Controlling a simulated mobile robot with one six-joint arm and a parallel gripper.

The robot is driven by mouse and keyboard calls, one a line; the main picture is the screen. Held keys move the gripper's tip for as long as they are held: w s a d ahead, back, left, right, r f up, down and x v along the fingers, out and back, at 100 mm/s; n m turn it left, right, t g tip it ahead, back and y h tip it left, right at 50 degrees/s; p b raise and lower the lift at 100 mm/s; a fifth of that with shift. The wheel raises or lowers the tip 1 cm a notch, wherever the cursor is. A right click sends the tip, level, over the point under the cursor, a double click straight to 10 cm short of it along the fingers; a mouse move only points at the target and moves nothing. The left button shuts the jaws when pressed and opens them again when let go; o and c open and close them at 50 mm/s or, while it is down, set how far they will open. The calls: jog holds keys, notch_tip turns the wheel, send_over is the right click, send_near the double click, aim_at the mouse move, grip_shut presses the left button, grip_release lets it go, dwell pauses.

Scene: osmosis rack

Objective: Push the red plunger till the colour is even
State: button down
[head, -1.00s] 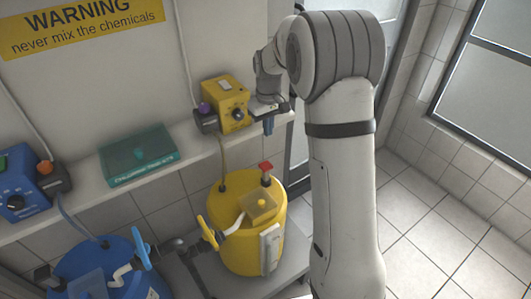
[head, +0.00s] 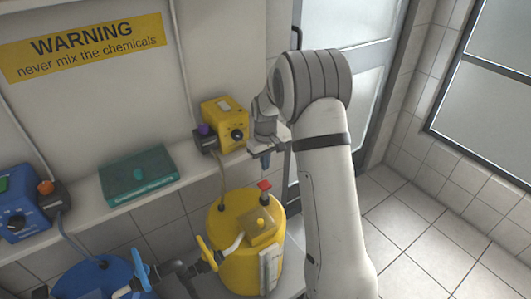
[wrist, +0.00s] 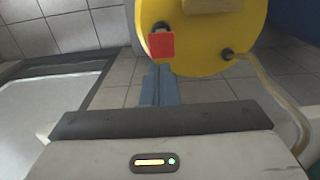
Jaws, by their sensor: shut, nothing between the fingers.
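The red plunger (head: 264,184) stands up from the top of the yellow tank (head: 232,222). In the wrist view the red plunger top (wrist: 161,46) shows as a square at the tank's edge. My gripper (head: 265,161) is shut and empty, pointing down just above the plunger in the head view. In the wrist view my gripper's blue fingers (wrist: 160,82) are together, and their tips lie close to the plunger top in the picture. I cannot tell whether they touch it. The colour inside the tank cannot be made out.
A yellow pump (head: 224,122) and a teal box (head: 138,175) stand on the shelf behind. A blue tank (head: 105,278) and a blue pump (head: 20,203) are at the left. A yellow-handled valve (head: 207,252) is beside the yellow tank. Tiled floor (head: 440,235) is clear at right.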

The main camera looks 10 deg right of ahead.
aim_at(265, 185)
notch_tip(265, 185, down, 8)
jog(key=shift+r+p, duration=0.25)
jog(key=shift+p, duration=0.55)
jog(key=shift+f, duration=0.1)
notch_tip(265, 185, down, 5)
jog(key=b, duration=0.5)
jog(key=shift+s, duration=0.15)
notch_tip(265, 185, up, 14)
jog(key=shift+r, duration=0.2)
jog(key=shift+w, duration=0.2)
